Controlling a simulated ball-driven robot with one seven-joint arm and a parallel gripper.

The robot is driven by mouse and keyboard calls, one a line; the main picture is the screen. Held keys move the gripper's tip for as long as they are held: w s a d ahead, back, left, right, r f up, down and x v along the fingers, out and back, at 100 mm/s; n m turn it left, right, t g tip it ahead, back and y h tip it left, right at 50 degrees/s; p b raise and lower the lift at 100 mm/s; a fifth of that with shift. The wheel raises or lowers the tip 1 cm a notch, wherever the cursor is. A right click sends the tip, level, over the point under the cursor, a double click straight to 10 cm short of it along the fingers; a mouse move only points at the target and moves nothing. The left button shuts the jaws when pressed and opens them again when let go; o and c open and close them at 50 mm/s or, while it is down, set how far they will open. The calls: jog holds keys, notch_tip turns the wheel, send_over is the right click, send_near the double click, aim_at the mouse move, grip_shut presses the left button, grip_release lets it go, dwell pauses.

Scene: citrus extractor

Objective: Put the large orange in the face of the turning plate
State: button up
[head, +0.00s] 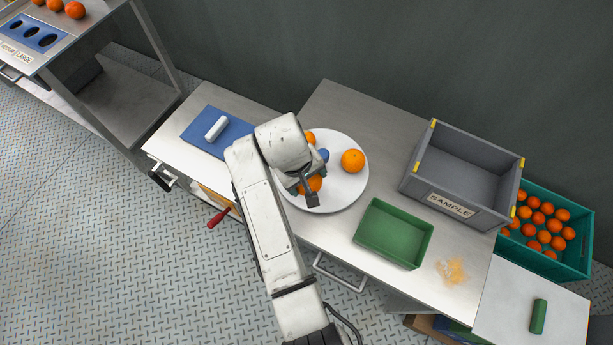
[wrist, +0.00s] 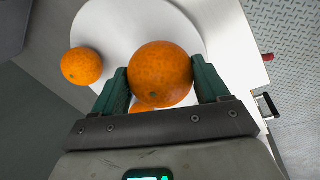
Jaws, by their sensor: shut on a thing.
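My gripper (head: 309,190) is over the near left part of the round white plate (head: 335,198). It is shut on an orange (head: 315,182). In the wrist view the held orange (wrist: 160,74) sits between the two green fingers and looks bigger than the orange (wrist: 82,66) at left. I cannot tell whether it touches the plate. A second orange (head: 353,160) rests on the right part of the plate. A third (head: 309,138) shows partly behind my wrist. A sliver of orange (wrist: 141,107) also shows below the held one in the wrist view.
A small blue part (head: 324,154) shows near the plate's middle. A blue mat (head: 192,130) with a white cylinder (head: 216,128) lies left. A green tray (head: 394,233), a grey SAMPLE bin (head: 462,174) and a teal crate of oranges (head: 587,240) stand right. Bare counter lies behind the plate.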

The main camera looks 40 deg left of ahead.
jog(key=shift+f, duration=0.25)
jog(key=shift+f+b, duration=0.35)
jog(key=shift+b+x, duration=0.45)
jog(key=shift+x, duration=0.35)
jog(key=o, duration=1.2)
jog(key=shift+s, duration=0.15)
jog(key=shift+c, duration=0.2)
jog(key=b+v, duration=0.1)
jog(key=v, duration=0.9)
jog(key=shift+s+r, duration=0.15)
jog(key=shift+r, duration=0.2)
